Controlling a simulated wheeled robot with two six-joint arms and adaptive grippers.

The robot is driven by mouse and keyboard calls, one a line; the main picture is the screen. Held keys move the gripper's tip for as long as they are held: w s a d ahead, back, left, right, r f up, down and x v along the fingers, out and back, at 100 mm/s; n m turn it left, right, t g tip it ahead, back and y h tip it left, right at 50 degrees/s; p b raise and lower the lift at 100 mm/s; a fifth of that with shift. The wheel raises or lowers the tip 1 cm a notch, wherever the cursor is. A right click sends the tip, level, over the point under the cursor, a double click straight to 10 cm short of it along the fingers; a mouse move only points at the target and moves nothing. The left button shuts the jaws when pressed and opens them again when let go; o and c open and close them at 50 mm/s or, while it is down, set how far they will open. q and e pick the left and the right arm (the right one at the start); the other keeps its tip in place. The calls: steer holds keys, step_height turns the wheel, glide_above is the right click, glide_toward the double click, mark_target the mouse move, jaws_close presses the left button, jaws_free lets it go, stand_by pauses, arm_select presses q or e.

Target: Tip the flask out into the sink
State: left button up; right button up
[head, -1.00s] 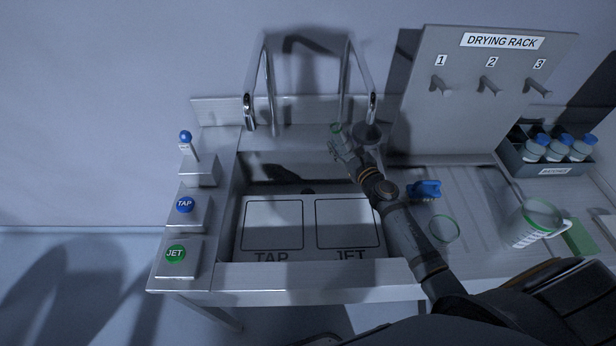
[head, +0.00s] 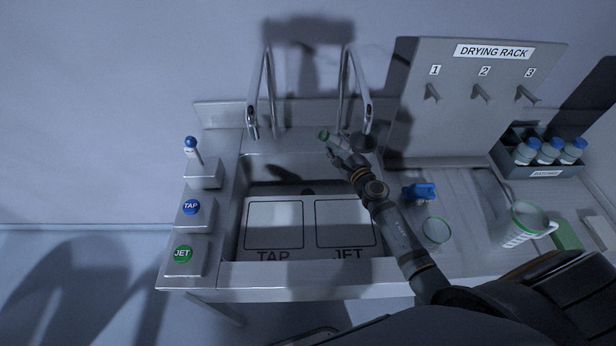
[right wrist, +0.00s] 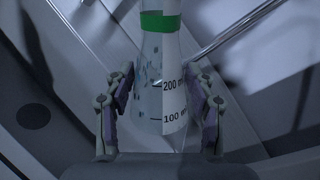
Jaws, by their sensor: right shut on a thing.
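The flask (head: 330,138) is clear with a green band near its neck and 100 and 200 ml marks; it also shows in the right wrist view (right wrist: 160,85). My right gripper (head: 338,157) is shut on the flask, one finger on each side of its body. The flask is tilted, its green-banded neck leaning left in the head view, over the back part of the sink (head: 262,167). I cannot tell whether liquid is inside or flowing out. My left gripper is not in view.
Two curved spouts (head: 253,120) stand behind the sink, the right one close to the flask. TAP (head: 191,206) and JET (head: 183,253) buttons are at left. At right are the drying rack (head: 430,125), a blue-topped item (head: 420,191), a beaker (head: 436,231), a jug (head: 525,222) and bottles.

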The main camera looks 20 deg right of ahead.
steer(key=shift+d+f+n, duration=0.1)
steer(key=shift+f+n, duration=0.05)
steer(key=shift+n, duration=0.25)
steer(key=shift+d+n, duration=0.1)
steer(key=shift+n, duration=0.2)
steer(key=shift+d+f+n+h, duration=0.1)
steer(key=shift+f+n+h, duration=0.1)
steer(key=shift+n, duration=0.6)
steer(key=shift+d+f+n+h, duration=0.1)
steer(key=shift+f+n, duration=0.1)
steer(key=shift+n, duration=0.6)
stand_by(0.6)
steer(key=shift+a+f+n+h, duration=0.2)
steer(key=shift+a+n+h, duration=0.1)
steer(key=shift+a+n, duration=0.35)
stand_by(0.4)
steer(key=shift+f+n, duration=0.55)
steer(key=shift+f, duration=0.1)
step_height(320, 180, up, 2)
steer(key=shift+r+m+p, duration=0.2)
steer(key=shift+m+p, duration=0.2)
steer(key=shift+p, duration=0.35)
steer(key=shift+d+f+m+b, duration=0.45)
steer(key=shift+d+m+b, duration=0.15)
steer(key=shift+m+b, duration=0.1)
